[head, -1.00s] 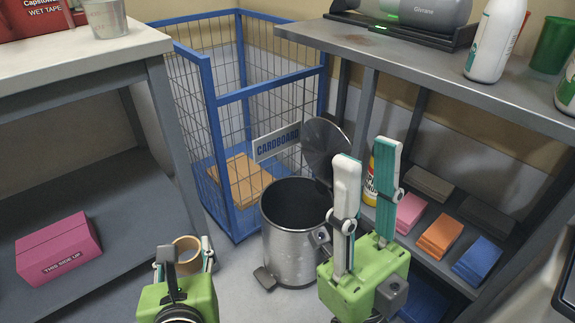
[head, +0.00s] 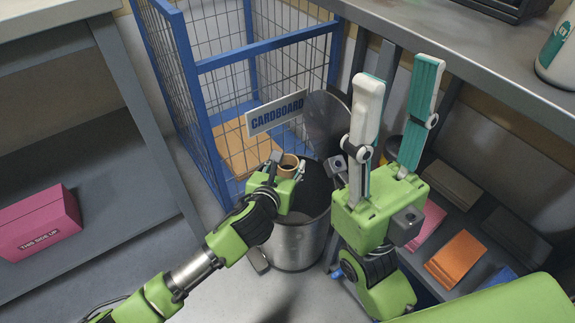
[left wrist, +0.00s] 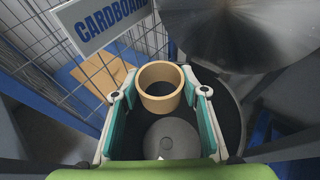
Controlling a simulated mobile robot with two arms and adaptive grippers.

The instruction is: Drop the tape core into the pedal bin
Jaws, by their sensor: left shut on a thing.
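The tape core (head: 289,162), a short tan cardboard ring, is between the fingers of my left gripper (head: 280,170). In the left wrist view the tape core (left wrist: 161,87) sits between the teal finger pads of my left gripper (left wrist: 161,105), which is shut on it. The pedal bin (head: 299,246) is a steel cylinder with its round lid (head: 325,122) tilted up at the back. The tape core is over the bin's dark opening, towards its back left in the head view. My right gripper (head: 393,120) is open and empty, fingers pointing up, right of the bin.
A blue wire cage (head: 224,60) with a CARDBOARD sign (head: 277,112) stands just behind and left of the bin. A grey bench (head: 460,70) with coloured packs on its shelf is at right. A pink box (head: 38,222) lies on the left shelf.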

